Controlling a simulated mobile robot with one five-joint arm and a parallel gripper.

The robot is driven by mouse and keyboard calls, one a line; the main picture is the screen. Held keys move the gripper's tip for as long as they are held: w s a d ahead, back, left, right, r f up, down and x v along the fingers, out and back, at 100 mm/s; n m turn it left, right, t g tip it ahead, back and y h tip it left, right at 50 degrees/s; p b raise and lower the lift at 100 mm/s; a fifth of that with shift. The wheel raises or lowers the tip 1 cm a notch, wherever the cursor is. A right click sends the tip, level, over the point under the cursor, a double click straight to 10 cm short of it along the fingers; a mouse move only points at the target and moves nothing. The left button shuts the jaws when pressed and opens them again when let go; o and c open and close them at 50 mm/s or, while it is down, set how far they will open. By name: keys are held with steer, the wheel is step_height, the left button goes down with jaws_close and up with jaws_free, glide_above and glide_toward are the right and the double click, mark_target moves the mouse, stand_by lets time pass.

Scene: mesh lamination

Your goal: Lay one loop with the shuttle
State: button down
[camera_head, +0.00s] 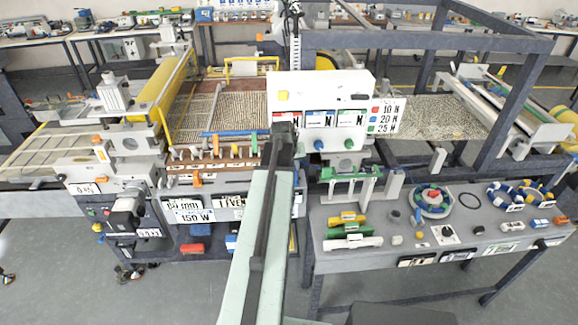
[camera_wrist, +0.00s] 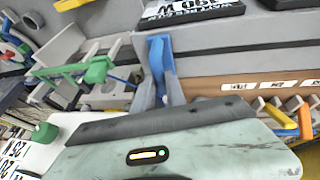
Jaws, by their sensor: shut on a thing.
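In the wrist view, my gripper (camera_wrist: 160,48) is shut on a narrow blue piece (camera_wrist: 157,58) between its grey fingers. Only part of this piece shows, so I cannot tell whether it is the shuttle. In the head view, my pale green arm reaches up in front of the loom and hides the gripper and what it holds. The woven mesh (camera_head: 232,103) lies left of my arm. A row of coloured pegs (camera_head: 235,150) runs along its front edge, below a blue bar (camera_head: 228,133). I cannot make out any loop or thread at the gripper.
A white panel (camera_head: 350,90) with coloured weight labels stands right of my arm. A green bracket (camera_head: 350,172) is below it. The grey bench (camera_head: 390,255) at the right holds yellow, green and white blocks, a round tray (camera_head: 432,212) and coiled rings.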

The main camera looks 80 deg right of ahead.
steer(key=shift+s, duration=0.35)
steer(key=c, duration=1.5)
jaws_free()
steer(key=shift+o, duration=0.7)
steer(key=shift+s+d, duration=0.1)
steer(key=shift+s, duration=0.1)
steer(key=shift+w, duration=0.4)
steer(key=shift+a+r+p, duration=0.2)
steer(key=shift+r+p, duration=0.25)
steer(key=p+v, duration=0.6)
steer(key=shift+a+r, duration=0.2)
steer(key=shift+r, duration=0.2)
steer(key=shift+w, duration=0.1)
